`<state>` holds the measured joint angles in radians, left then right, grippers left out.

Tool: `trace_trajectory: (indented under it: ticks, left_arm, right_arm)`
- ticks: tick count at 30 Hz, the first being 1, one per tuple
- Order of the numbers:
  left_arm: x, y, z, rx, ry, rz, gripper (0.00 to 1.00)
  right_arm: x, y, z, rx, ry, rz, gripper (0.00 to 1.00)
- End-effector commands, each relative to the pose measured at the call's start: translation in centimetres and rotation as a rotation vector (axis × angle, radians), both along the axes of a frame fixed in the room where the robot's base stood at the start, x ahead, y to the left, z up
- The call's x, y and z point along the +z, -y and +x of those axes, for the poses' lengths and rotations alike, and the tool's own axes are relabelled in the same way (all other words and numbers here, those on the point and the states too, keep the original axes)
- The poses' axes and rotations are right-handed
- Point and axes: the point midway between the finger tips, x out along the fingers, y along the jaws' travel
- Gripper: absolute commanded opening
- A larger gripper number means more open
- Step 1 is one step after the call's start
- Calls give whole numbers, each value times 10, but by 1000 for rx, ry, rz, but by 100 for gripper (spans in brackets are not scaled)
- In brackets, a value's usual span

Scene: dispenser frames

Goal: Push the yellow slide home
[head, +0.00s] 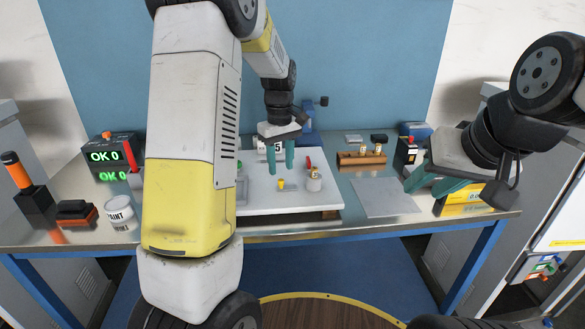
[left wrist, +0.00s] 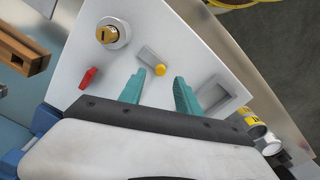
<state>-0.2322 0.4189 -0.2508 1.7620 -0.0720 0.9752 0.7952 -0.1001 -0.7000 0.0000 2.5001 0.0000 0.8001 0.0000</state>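The yellow slide knob (head: 281,184) stands on a small grey track plate (head: 290,187) on the white panel (head: 260,203). In the left wrist view the yellow knob (left wrist: 160,69) sits at the right end of the grey plate (left wrist: 147,55). My left gripper (head: 280,173) is open and empty over the panel, its teal fingertips to either side of the knob in the left wrist view (left wrist: 161,75). I cannot tell whether they touch it. My right gripper (head: 423,192) is open and empty above the right side of the table.
Beside the slide are a key lock (left wrist: 107,34), a red lever (left wrist: 88,77) and a grey recessed tray (left wrist: 225,94). A wooden block (head: 361,158) and a flat grey mat (head: 386,198) lie right of the panel. A paint can (head: 119,212) stands at left.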

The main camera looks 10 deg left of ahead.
Motion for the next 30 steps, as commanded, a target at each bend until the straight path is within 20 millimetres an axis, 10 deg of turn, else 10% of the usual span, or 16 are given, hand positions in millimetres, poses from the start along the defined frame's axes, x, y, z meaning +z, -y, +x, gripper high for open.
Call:
trace_trajectory:
  ticks: [19, 25, 30]
  left_arm:
    - [-45, 0, 0, -2, 1, 0, 40]
    - [-45, 0, 0, -2, 2, -1, 0]
    - [-45, 0, 0, -2, 2, -1, 0]
  right_arm:
    - [0, 0, 0, 0, 0, 0, 36]
    - [0, 0, 0, 0, 0, 0, 36]
    - [0, 0, 0, 0, 0, 0, 36]
